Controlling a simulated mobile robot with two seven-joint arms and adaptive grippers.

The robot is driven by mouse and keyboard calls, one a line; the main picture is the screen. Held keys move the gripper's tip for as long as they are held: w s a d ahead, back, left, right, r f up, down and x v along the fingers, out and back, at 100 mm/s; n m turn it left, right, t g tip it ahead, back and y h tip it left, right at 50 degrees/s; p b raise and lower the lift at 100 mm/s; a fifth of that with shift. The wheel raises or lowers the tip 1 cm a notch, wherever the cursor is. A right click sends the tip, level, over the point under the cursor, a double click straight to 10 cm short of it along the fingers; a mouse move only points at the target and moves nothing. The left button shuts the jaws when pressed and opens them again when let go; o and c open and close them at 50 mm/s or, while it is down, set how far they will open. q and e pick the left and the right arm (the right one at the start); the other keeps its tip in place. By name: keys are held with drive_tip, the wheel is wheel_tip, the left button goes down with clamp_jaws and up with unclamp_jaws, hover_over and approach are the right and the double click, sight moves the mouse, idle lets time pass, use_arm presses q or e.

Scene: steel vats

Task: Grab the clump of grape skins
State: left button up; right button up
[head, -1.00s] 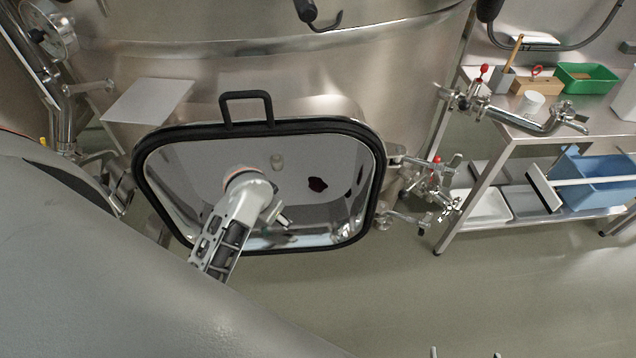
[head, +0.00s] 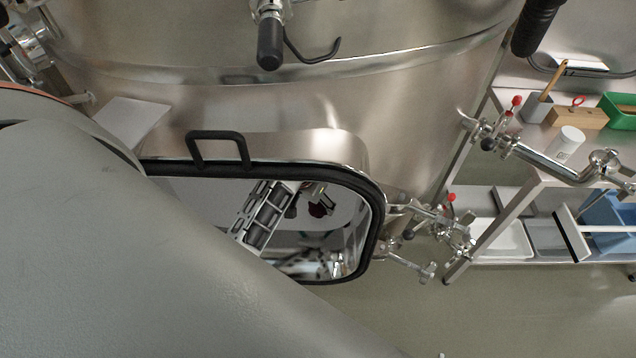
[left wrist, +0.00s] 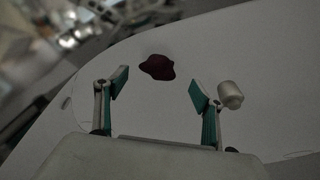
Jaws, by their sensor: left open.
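The clump of grape skins is a small dark red lump (left wrist: 157,67) on the pale floor inside the vat. In the head view the clump (head: 319,209) shows through the hatch, partly covered by my gripper. My left gripper (left wrist: 156,90) is open and empty in the left wrist view, its two green-padded fingers spread apart. The clump lies beyond the fingertips, between their lines, and nearer the left finger. In the head view my left gripper (head: 322,199) is inside the hatch, close to the clump. My right gripper is not in view.
The hatch has a black-edged frame (head: 376,215) with a handle (head: 219,150). A pale rounded fitting (left wrist: 230,94) is just right of the right finger. Valves (head: 445,225) stick out right of the hatch. A steel table (head: 545,160) stands farther right.

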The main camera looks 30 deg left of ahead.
sight(318, 207)
use_arm(q)
drive_tip(key=shift+d+x, duration=0.15)
drive_tip(key=shift+x, duration=1.05)
drive_tip(key=shift+d+x, duration=0.15)
drive_tip(key=shift+x, duration=1)
drive_tip(key=c, duration=1.2)
drive_tip(key=shift+r, duration=0.15)
